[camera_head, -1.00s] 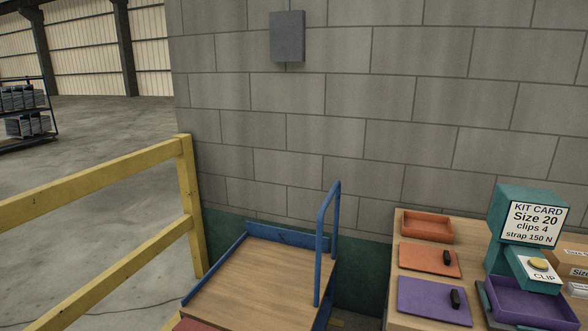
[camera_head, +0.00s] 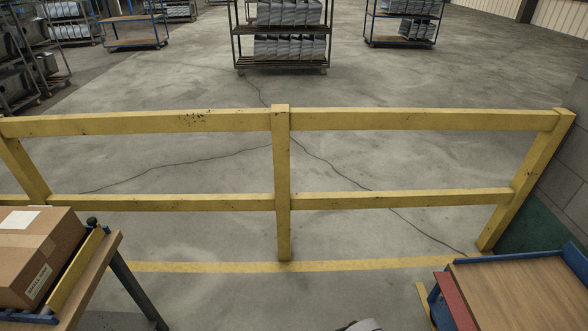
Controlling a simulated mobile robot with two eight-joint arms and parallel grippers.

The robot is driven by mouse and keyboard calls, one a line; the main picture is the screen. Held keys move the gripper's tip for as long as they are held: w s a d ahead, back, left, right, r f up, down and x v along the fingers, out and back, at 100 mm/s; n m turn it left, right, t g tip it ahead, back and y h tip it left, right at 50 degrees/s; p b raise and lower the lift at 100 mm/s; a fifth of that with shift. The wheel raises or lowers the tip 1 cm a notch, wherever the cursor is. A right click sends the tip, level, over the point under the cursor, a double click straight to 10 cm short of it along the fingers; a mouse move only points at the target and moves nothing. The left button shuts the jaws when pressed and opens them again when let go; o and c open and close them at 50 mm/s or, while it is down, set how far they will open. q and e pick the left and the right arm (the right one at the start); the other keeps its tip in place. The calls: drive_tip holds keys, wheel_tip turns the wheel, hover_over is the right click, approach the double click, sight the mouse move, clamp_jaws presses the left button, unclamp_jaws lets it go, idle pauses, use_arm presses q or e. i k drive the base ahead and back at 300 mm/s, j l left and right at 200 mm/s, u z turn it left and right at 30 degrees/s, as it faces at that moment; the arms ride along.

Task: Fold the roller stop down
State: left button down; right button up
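A raised yellow bar (camera_head: 72,272) runs along the right edge of a bench at the lower left, beside a cardboard box (camera_head: 38,250). It looks like the roller stop and appears to stand up, though I cannot be sure. A dark round knob (camera_head: 92,222) is at its far end. Any rollers under the box are hidden. Neither of my grippers is identifiable; only a small grey and black rounded part shows at the bottom edge, right of centre, possibly mine.
A yellow guard rail (camera_head: 283,180) crosses the view. A blue-edged wooden cart (camera_head: 525,290) with a red end piece (camera_head: 457,300) stands at the lower right by the block wall. Floor between bench and cart is clear. Loaded racks (camera_head: 290,45) stand beyond the rail.

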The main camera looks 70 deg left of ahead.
sight(58, 298)
drive_tip(key=u, duration=3.95)
drive_tip(key=i+j, duration=0.15)
drive_tip(key=i, duration=0.3)
drive_tip(key=i+j, duration=0.2)
drive_tip(key=i, duration=0.25)
drive_tip(key=i+j+u, duration=0.1)
drive_tip(key=i, duration=0.3)
